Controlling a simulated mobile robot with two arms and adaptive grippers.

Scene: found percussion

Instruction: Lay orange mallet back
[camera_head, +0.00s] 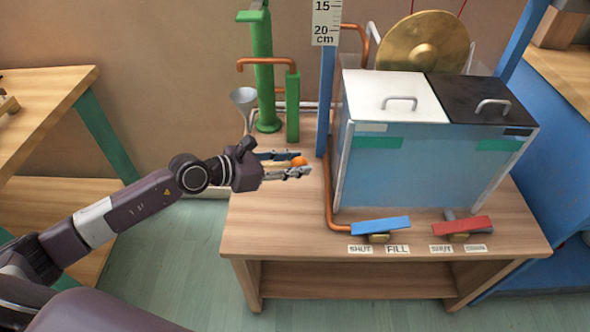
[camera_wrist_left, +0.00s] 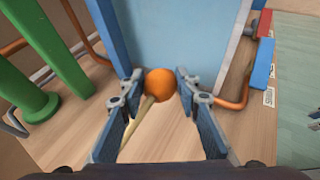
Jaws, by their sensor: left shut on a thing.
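The orange mallet has a round orange head (camera_head: 299,161) and a pale wooden handle. My left gripper (camera_head: 297,165) is shut on the mallet over the left part of the wooden table (camera_head: 280,215). In the left wrist view the orange head (camera_wrist_left: 160,85) sits between the fingertips (camera_wrist_left: 160,76), and the handle (camera_wrist_left: 146,108) runs back between the fingers toward the palm. Whether the mallet touches the table top is hard to tell. My right gripper is in neither view.
A blue-sided tank (camera_head: 420,165) with a white lid and a black lid stands right of the gripper. Behind are a green post (camera_head: 263,75), an orange pipe and a grey funnel (camera_head: 244,97). Blue (camera_head: 380,225) and red (camera_head: 462,226) levers sit at the front. The table's front left is clear.

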